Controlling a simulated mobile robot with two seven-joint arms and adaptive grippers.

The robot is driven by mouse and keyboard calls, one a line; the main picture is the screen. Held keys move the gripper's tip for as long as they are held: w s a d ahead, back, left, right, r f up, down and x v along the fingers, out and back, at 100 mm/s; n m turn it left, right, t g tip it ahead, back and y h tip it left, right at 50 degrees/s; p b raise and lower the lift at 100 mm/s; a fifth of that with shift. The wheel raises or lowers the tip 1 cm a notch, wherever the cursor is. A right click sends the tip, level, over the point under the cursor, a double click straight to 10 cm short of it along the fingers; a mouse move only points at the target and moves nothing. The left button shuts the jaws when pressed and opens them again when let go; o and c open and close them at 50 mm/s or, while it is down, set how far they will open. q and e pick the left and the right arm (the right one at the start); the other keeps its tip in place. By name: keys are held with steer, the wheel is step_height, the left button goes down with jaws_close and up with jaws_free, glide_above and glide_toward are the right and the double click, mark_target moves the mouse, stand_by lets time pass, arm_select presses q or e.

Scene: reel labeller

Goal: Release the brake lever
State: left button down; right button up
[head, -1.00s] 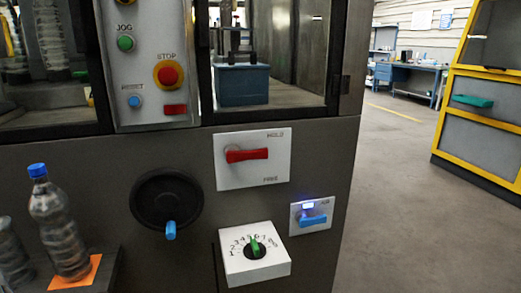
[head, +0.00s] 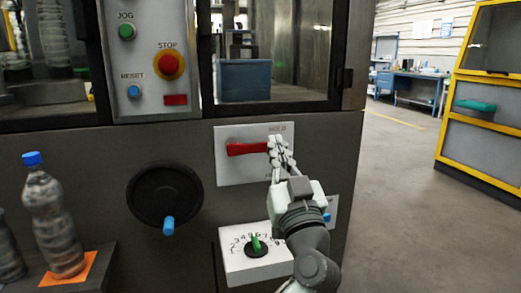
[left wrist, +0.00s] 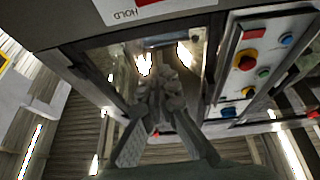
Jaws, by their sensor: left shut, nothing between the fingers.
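The red brake lever (head: 245,149) lies roughly level on a white plate (head: 228,172). The plate is marked HOLD at upper right; its lower label is covered by my gripper. My left gripper (head: 277,141) is shut and empty, with its fingertips at the lever's right end, just under the HOLD label. I cannot tell whether they touch the lever. In the left wrist view the shut fingers (left wrist: 166,75) show in the middle, and the HOLD plate (left wrist: 130,15) and a bit of the red lever (left wrist: 147,2) show upside down at the top edge.
Below are a black handwheel (head: 150,190) with a blue knob and a white dial box (head: 235,266) with a green pointer. A blue switch is mostly hidden behind my arm. Bottles stand at left, one (head: 50,215) on an orange square. Open floor (head: 410,190) lies to the right.

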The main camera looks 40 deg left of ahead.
arm_select(q)
steer(key=shift+a+f+g, duration=0.45)
steer(key=shift+f+g, duration=0.15)
steer(key=shift+f, duration=0.05)
arm_select(e)
steer(key=shift+r, duration=0.25)
arm_select(q)
step_height(320, 180, up, 4)
steer(key=f, duration=0.1)
glide_above(247, 147)
steer(key=w+d, duration=0.1)
steer(key=d, duration=0.2)
step_height(247, 147, down, 3)
steer(key=shift+f+b, duration=0.1)
steer(key=shift+b, duration=0.95)
steer(key=shift+f, duration=0.25)
arm_select(e)
steer(key=w+a+r+n+t+y, duration=0.1)
steer(key=w+a+r+t+y, duration=0.1)
steer(key=w+a+r+t, duration=0.3)
steer(key=w+a, duration=0.3)
steer(key=shift+w+r+t+y, duration=0.3)
steer(key=shift+t+y, duration=0.1)
arm_select(q)
steer(key=shift+w, duration=0.1)
